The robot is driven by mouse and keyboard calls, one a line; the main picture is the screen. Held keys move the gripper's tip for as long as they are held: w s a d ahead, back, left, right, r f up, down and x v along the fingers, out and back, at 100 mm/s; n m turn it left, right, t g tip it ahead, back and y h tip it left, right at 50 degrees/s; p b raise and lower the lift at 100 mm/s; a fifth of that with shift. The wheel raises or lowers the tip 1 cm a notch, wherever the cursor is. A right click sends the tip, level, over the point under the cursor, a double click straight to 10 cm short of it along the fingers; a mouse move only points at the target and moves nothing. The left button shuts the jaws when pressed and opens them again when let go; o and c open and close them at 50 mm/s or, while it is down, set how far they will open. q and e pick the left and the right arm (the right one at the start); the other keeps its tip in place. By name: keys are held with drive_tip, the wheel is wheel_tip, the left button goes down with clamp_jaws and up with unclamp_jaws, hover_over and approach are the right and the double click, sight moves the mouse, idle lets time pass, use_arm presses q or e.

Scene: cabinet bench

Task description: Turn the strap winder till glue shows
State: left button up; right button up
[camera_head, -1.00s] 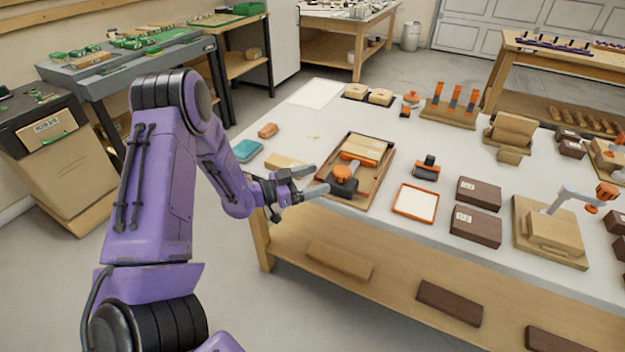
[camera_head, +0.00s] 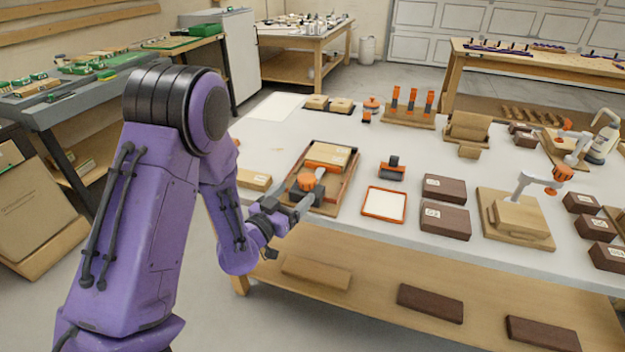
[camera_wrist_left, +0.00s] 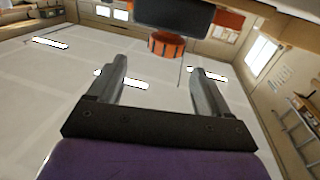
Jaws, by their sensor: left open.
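The strap winder, with an orange knob (camera_head: 306,181) on a dark body, is at the near end of a wooden tray (camera_head: 350,178) on the bench. A wooden block with an orange strap (camera_head: 328,156) lies behind it in the tray. My left gripper (camera_head: 307,194) is open, its fingers beside the knob in the head view. In the left wrist view the ribbed orange knob (camera_wrist_left: 166,44) shows ahead of and between the two open fingers (camera_wrist_left: 158,68), under the dark body. Contact cannot be told. No glue can be made out. My right gripper is not in view.
An orange-rimmed white pad (camera_head: 384,204) lies right of the tray, with an orange-and-black tool (camera_head: 392,169) behind it. Dark labelled boxes (camera_head: 445,218) and a wooden fixture (camera_head: 515,222) stand further right. A pale block (camera_head: 255,180) lies left of the tray.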

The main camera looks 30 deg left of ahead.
sight(312, 175)
use_arm(q)
drive_tip(key=shift+a, duration=0.1)
drive_tip(key=shift+y, duration=0.3)
drive_tip(key=w, duration=0.3)
drive_tip(key=w+p, duration=0.1)
drive_tip(key=w, duration=0.2)
drive_tip(key=w+a+p, duration=0.1)
drive_tip(key=w, duration=0.3)
drive_tip(key=c, duration=1)
drive_tip(key=shift+o, duration=0.2)
drive_tip(key=m+h, duration=0.1)
drive_tip(key=h, duration=0.1)
drive_tip(key=m+h+b, duration=0.1)
drive_tip(key=h, duration=0.1)
drive_tip(key=shift+d+f, duration=0.15)
drive_tip(key=shift+f, duration=0.05)
drive_tip(key=m+h, duration=0.1)
drive_tip(key=m+g+h+b, duration=0.1)
drive_tip(key=h, duration=0.1)
drive_tip(key=m+h, duration=0.1)
drive_tip(key=shift+s+d+r+g+h, duration=0.1)
drive_tip(key=shift+d+r+g+h, duration=0.05)
drive_tip(key=shift+d+g+h, duration=0.15)
drive_tip(key=o, duration=1)
drive_tip(key=shift+c, duration=0.2)
drive_tip(key=b+v, duration=0.1)
drive_tip(key=v, duration=0.9)
drive_tip(key=shift+s+b, duration=0.25)
drive_tip(key=shift+b, duration=0.1)
